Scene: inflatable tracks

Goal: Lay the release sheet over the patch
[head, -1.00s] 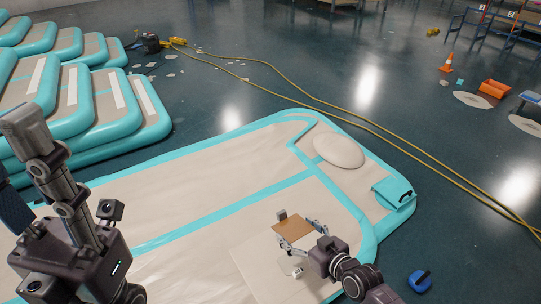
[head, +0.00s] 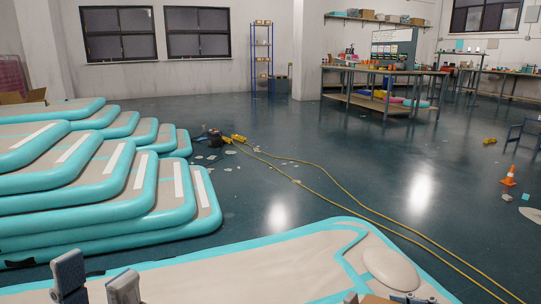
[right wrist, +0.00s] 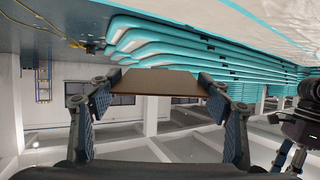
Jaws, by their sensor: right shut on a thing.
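A flat brown sheet, seemingly the release sheet (right wrist: 155,83), spans between the two fingers of my right gripper (right wrist: 158,79) in the right wrist view. The gripper is shut on its opposite edges. In the head view only a sliver of the brown sheet (head: 374,299) shows at the bottom edge. My left gripper (head: 97,282) shows at the lower left of the head view, its two fingers apart with nothing between them. The inflatable track (head: 235,265) lies across the bottom, beige with teal edges. I cannot make out the patch in either current view.
A pale rounded pad (head: 391,269) rests on the track's right end. Stacked teal-edged tracks (head: 110,195) fill the left. Yellow hoses (head: 345,205) cross the floor behind the track. An orange cone (head: 508,176) stands at right; workbenches (head: 385,85) are at the back.

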